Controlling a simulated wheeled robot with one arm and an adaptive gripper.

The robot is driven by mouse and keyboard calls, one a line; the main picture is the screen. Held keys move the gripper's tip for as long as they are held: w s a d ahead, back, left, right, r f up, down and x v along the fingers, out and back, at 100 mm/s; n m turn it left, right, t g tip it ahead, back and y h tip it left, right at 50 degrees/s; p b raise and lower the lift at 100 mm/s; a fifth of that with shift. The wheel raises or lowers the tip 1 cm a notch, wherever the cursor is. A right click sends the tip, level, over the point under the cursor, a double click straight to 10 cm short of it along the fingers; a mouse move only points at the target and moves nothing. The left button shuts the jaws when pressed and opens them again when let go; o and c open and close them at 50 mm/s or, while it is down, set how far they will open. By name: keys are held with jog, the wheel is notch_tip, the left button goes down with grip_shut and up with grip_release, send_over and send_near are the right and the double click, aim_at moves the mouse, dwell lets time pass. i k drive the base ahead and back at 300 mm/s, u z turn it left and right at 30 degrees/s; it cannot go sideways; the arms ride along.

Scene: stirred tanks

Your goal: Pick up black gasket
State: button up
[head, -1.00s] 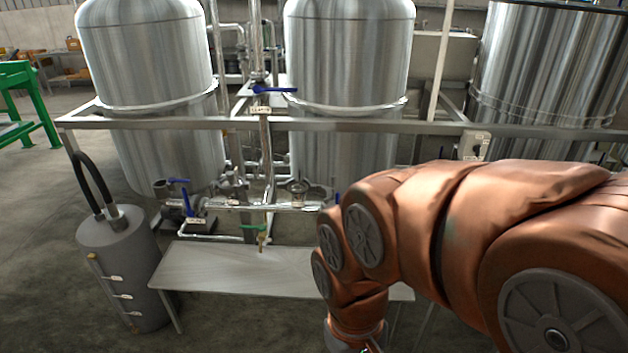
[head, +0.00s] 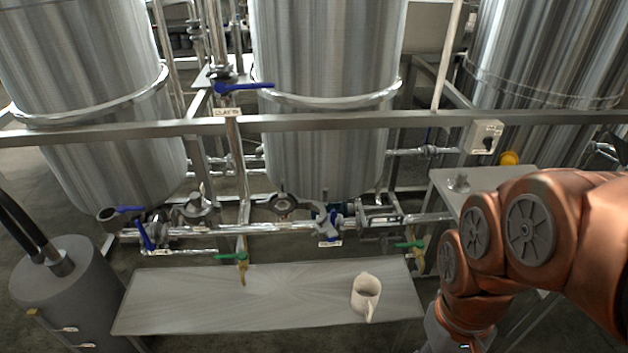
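I cannot make out a black gasket in the head view. A smaller metal surface (head: 440,177) at the right is partly hidden by my arm and bears a small grey metal fitting (head: 459,183). My copper-coloured arm reaches in from the right and bends down at the low table's right end. My gripper lies outside the picture, below the bottom edge.
Steel tanks (head: 325,60) stand behind a horizontal frame rail (head: 330,122). Pipes with blue-handled (head: 240,87) and green-handled valves (head: 232,256) run above the table's back edge. A grey cylinder (head: 65,290) with black hoses stands at the left. Most of the low table is bare.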

aim_at(292, 203)
jog(key=i, duration=0.6)
jog(key=u, duration=0.95)
jog(key=i, duration=0.5)
jog(key=u, duration=0.55)
